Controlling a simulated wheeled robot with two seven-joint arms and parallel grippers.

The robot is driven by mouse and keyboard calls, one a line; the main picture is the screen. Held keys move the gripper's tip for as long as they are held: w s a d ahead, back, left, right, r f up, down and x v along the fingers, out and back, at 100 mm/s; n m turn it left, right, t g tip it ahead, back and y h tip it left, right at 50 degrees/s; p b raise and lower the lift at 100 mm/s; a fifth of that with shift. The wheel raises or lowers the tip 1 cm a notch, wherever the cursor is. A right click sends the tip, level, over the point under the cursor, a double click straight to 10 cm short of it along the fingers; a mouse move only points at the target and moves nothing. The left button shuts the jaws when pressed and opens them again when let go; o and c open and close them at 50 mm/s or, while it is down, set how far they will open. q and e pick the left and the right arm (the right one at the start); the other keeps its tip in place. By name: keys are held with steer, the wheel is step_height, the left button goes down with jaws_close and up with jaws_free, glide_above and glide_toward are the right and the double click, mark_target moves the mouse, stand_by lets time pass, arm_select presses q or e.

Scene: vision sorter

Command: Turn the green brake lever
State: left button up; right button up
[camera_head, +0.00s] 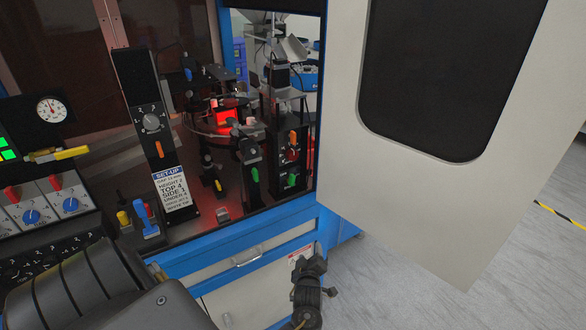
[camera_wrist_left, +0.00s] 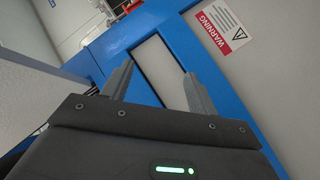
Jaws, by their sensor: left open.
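Several green levers show inside the machine in the head view: a green lever (camera_head: 255,175) on a narrow black plate, and another green lever (camera_head: 291,180) to its right, below orange and red ones. I cannot tell which is the brake lever. My left gripper (camera_head: 307,257) is small and dark at the lower middle, below and a little right of these levers and apart from them. In the left wrist view its two grey fingers (camera_wrist_left: 157,88) are spread with nothing between them, in front of a white panel in a blue frame.
A large white door (camera_head: 400,190) with a dark window stands open at the right. A warning label (camera_wrist_left: 225,26) is on a white panel near the gripper. A black dial panel (camera_head: 150,130) and blue-knobbed controls (camera_head: 70,204) are at the left. Floor is clear at the lower right.

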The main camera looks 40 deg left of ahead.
mark_target(292, 182)
arm_select(q)
steer(key=a+r+n+y+p, duration=0.4)
steer(key=r+n, duration=0.6)
steer(key=r, duration=1)
steer(key=shift+m+g+y, duration=0.3)
steer(key=shift+g, duration=0.1)
steer(key=x, duration=0.3)
steer(key=p+x, duration=0.1)
steer(key=x, duration=0.3)
steer(key=p+x, duration=0.1)
steer(key=x, duration=0.2)
steer(key=shift+s+a+f, duration=0.15)
steer(key=shift+a+f, duration=0.1)
steer(key=shift+a, duration=0.3)
steer(key=shift+w+a+f, duration=0.15)
steer(key=shift+w+a, duration=0.25)
steer(key=shift+a, duration=0.05)
arm_select(e)
step_height(292, 182, up, 8)
arm_select(q)
steer(key=shift+c, duration=0.3)
steer(key=c, duration=0.9)
steer(key=shift+p, duration=0.3)
steer(key=shift+c, duration=0.2)
arm_select(e)
steer(key=shift+r, duration=0.1)
